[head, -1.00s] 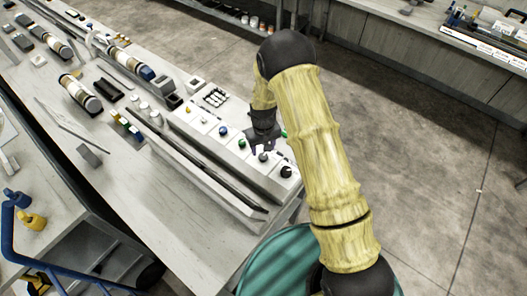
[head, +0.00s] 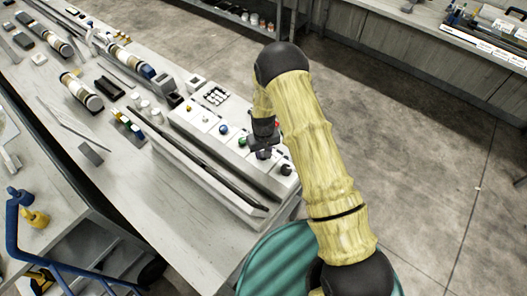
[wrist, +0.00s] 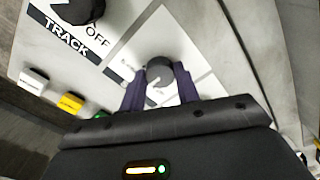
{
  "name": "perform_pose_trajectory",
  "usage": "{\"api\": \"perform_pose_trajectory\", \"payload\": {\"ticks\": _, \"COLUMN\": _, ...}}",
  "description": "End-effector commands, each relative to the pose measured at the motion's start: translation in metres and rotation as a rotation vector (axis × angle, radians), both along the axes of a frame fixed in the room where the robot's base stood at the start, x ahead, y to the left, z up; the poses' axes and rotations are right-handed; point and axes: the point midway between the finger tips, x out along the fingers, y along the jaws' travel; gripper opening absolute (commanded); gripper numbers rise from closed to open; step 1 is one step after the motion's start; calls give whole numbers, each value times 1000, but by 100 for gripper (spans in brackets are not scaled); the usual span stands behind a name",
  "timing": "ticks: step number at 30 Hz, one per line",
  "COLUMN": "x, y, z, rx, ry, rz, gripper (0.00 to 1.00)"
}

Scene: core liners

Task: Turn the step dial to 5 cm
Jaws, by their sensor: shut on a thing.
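A control panel (head: 232,150) lies along the front right edge of the bench. In the wrist view a round grey dial (wrist: 160,74) with a pale pointer line sits between the two dark fingers of my gripper (wrist: 160,90). The fingers are shut on the dial from either side. The pointer line runs toward the lower left in that view. The dial's scale and label are mostly hidden or too blurred to read, so I cannot tell its setting. In the head view my gripper (head: 263,150) is down at the panel and hides most of the dial.
A black knob (wrist: 78,10) marked TRACK and OFF is close beside the held dial; it also shows in the head view (head: 286,169). White (wrist: 33,79), yellow (wrist: 70,102) and green buttons line the panel's edge. A long black bar (head: 215,168) lies along the panel.

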Motion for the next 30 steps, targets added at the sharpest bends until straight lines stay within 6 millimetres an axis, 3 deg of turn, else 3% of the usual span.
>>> {"api": "perform_pose_trajectory", "payload": {"ticks": 14, "x": 0, "y": 0, "z": -2, "rx": -1, "ry": 0, "rz": -119, "gripper": 9}}
{"api": "perform_pose_trajectory", "payload": {"ticks": 30, "x": 0, "y": 0, "z": -2, "rx": 0, "ry": 0, "rz": -550, "gripper": 9}}
